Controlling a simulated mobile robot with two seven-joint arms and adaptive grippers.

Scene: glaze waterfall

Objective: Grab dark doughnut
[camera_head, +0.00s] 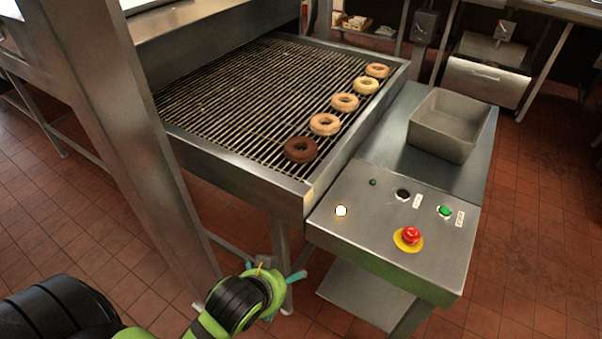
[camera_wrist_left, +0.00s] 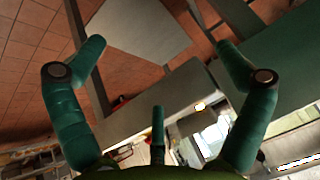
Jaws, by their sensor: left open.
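The dark doughnut (camera_head: 300,149) is a chocolate-brown ring lying flat on the wire conveyor grate (camera_head: 235,105). It is the nearest of a row of doughnuts along the grate's right side. My left gripper (camera_head: 268,274) is low in the head view, below and in front of the conveyor's near corner, apart from the doughnut. In the left wrist view its teal fingers (camera_wrist_left: 160,60) are spread wide with nothing between them. The dark doughnut cannot be made out in that view. My right gripper is not in view.
Lighter doughnuts (camera_head: 325,124) lie behind the dark one. A raised metal rim (camera_head: 240,172) edges the conveyor. To the right are a control panel with a red stop button (camera_head: 411,235) and an empty-looking metal bin (camera_head: 450,125). Open tiled floor lies around.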

